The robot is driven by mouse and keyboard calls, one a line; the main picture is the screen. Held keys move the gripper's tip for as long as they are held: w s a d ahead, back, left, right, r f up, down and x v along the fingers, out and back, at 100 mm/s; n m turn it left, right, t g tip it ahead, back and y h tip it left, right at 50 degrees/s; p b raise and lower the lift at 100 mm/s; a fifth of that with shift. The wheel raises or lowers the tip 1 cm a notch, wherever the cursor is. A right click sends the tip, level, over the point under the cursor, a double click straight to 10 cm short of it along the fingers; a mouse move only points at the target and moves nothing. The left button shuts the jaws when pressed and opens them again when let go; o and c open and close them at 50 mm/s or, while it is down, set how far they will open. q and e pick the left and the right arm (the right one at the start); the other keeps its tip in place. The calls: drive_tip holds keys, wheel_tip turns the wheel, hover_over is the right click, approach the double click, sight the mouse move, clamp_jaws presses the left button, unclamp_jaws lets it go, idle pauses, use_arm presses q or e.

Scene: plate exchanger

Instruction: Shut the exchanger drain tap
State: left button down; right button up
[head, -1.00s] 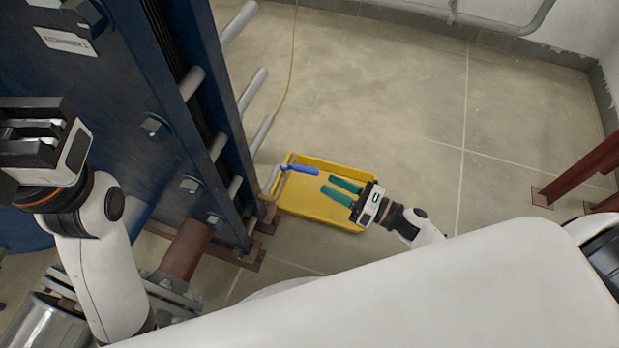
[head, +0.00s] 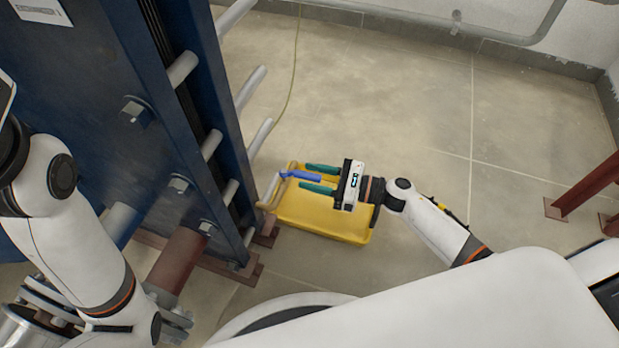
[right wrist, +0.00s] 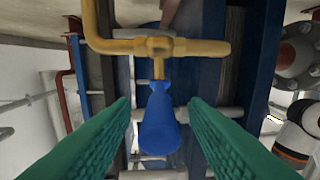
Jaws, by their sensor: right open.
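The drain tap is a brass pipe and valve body (right wrist: 155,46) with a blue lever handle (right wrist: 160,122). In the head view the blue handle (head: 304,176) points right, over the yellow tray, near the exchanger's foot. My right gripper (head: 320,178) has green fingers, one on each side of the handle. It is open. In the right wrist view the handle lies between the two fingers (right wrist: 160,120), with gaps on both sides. Only my left arm's links show at the left of the head view; its gripper is out of frame.
A yellow tray (head: 325,218) lies on the floor under the tap. The blue exchanger frame (head: 185,110) with grey tie rods (head: 250,88) stands to the left. A red-brown steel stand (head: 585,190) is at the far right. The floor behind the tray is clear.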

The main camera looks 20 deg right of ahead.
drive_tip(key=shift+w+a, duration=0.35)
drive_tip(key=shift+a, duration=0.25)
clamp_jaws()
drive_tip(key=shift+s+a+r+m+t+h, duration=0.1)
drive_tip(key=shift+s+m+t+h, duration=0.15)
drive_tip(key=shift+m+t, duration=0.2)
unclamp_jaws()
